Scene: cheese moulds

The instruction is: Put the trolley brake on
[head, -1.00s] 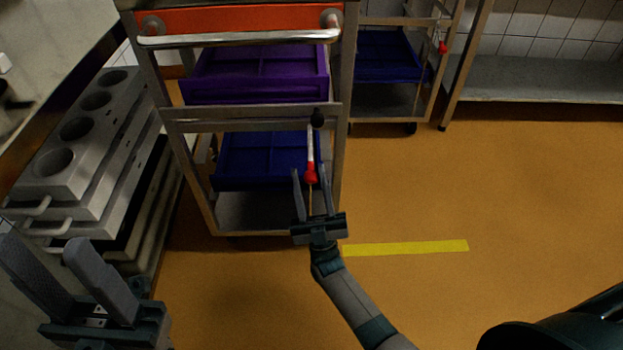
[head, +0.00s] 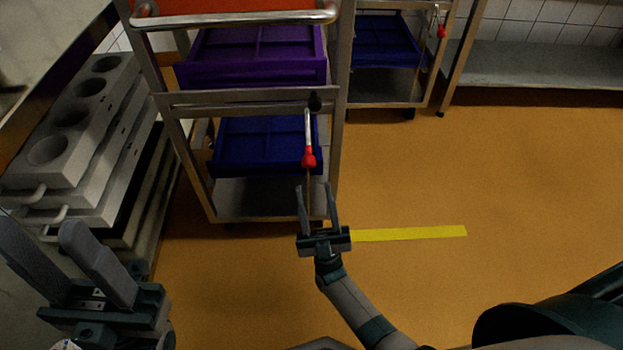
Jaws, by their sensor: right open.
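The near trolley (head: 255,101) is a metal frame holding orange, purple and blue trays. Its brake lever (head: 308,130) has a dark pivot at the top, a pale bar and a red knob (head: 308,160) at the lower end, and hangs downward on the trolley's right front side. My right gripper (head: 317,190) is open and empty, with its fingers pointing up just below the red knob and apart from it. My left gripper (head: 38,235) is at the lower left, with its two fingers apart and nothing visible between them.
A stack of grey mould blocks (head: 75,125) with round holes stands at the left. A second trolley (head: 385,88) with a blue tray and a red-knobbed lever stands behind. A metal shelf (head: 540,70) is at the back right. Orange floor with a yellow strip (head: 410,233) is clear at right.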

